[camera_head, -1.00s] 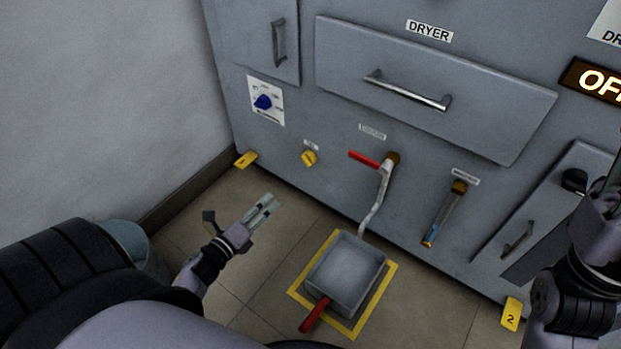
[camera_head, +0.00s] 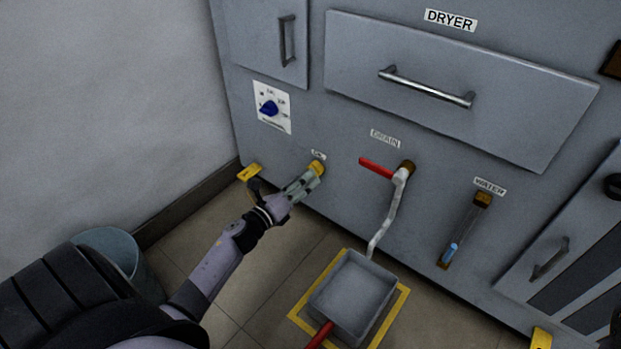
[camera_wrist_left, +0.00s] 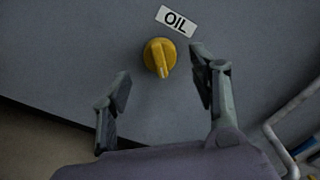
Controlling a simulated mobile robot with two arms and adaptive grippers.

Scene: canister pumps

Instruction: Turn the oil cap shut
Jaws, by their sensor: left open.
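The yellow oil cap (camera_head: 318,167) sits on the grey machine front under a small label. In the left wrist view the oil cap (camera_wrist_left: 159,57) is round with a raised grip bar, below the "OIL" label (camera_wrist_left: 176,20). My left gripper (camera_head: 308,178) reaches up to the cap in the head view and partly covers it. In the left wrist view my left gripper (camera_wrist_left: 160,85) is open, its fingers apart on either side below the cap, with nothing between them. I cannot tell any contact with the cap. My right gripper is not in view.
Right of the cap are a red drain lever (camera_head: 377,168) and a bent pipe over a grey tray (camera_head: 350,292) on the floor. A blue dial (camera_head: 269,108) is above left. A water gauge (camera_head: 464,232) is at right. A bucket (camera_head: 108,250) stands by the wall.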

